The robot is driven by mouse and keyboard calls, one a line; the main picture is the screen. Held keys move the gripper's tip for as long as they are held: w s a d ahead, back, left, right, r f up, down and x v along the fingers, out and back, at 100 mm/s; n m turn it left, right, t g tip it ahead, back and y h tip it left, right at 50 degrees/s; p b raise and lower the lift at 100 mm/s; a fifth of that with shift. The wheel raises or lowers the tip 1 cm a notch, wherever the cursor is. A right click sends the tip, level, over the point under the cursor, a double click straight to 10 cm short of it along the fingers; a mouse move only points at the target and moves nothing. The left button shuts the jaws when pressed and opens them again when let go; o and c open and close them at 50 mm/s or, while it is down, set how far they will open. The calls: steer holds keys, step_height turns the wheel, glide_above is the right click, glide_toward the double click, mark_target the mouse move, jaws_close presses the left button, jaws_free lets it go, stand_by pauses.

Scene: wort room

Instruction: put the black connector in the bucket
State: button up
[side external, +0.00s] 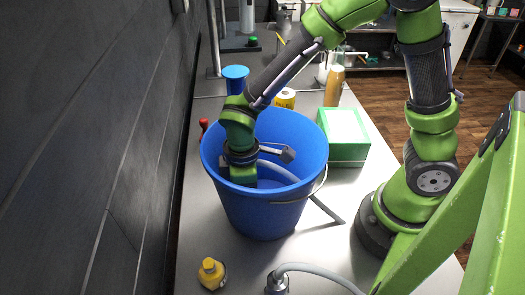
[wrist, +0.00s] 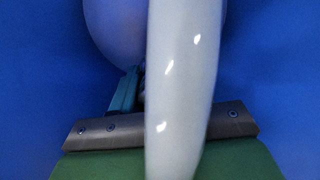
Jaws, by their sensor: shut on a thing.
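The blue bucket (side external: 262,208) stands upright on the metal bench. My gripper (side external: 243,180) reaches down inside it, below the rim, with its fingertips hidden by the bucket wall. In the wrist view my gripper (wrist: 136,88) has a teal finger showing, and blue bucket wall surrounds it. It is shut on a small dark thing, the black connector (wrist: 141,74), of which only a sliver shows. A thick pale grey hose (wrist: 183,75) crosses close in front of the camera and hides most of the fingers and the connector.
A pale rounded thing (wrist: 114,30) lies beyond the fingers. A green-and-white box (side external: 344,133) stands right of the bucket, with a blue cup (side external: 235,78) and an amber bottle (side external: 334,86) behind. A dark wall runs along the left.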

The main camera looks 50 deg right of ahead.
steer(key=shift+f, duration=1.6)
steer(key=shift+f, duration=0.1)
steer(key=o, duration=1.2)
steer(key=shift+c, duration=0.2)
step_height(320, 180, up, 12)
steer(key=shift+r, duration=0.15)
steer(key=shift+d+r, duration=0.1)
